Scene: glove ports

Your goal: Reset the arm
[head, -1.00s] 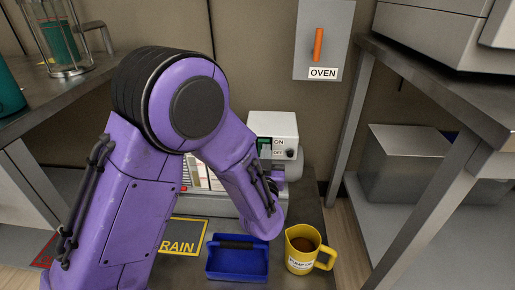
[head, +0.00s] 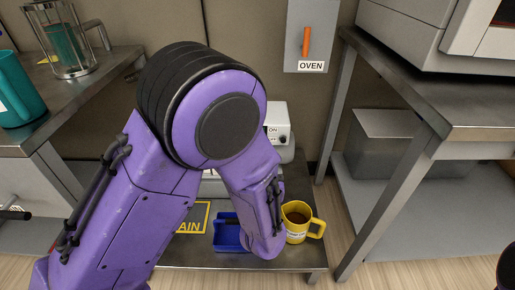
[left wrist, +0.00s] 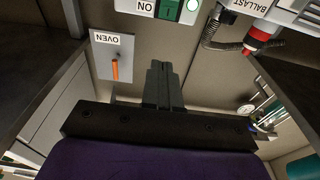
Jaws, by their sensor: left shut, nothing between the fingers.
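My left arm (head: 118,222), purple with black joint rings, comes in from the left, bends at an elbow and reaches down over the low table. Its gripper is hidden behind the arm in the head view. In the left wrist view the left gripper (left wrist: 163,72) has its dark fingers together, with nothing between them. That view is upside down, and the fingers stand against the wall between the OVEN switch panel (left wrist: 103,78) and a white machine with a red knob (left wrist: 260,32). The right gripper is not in view.
Steel benches stand left (head: 85,95) and right (head: 470,112). The orange OVEN lever (head: 306,42) is on the back wall.

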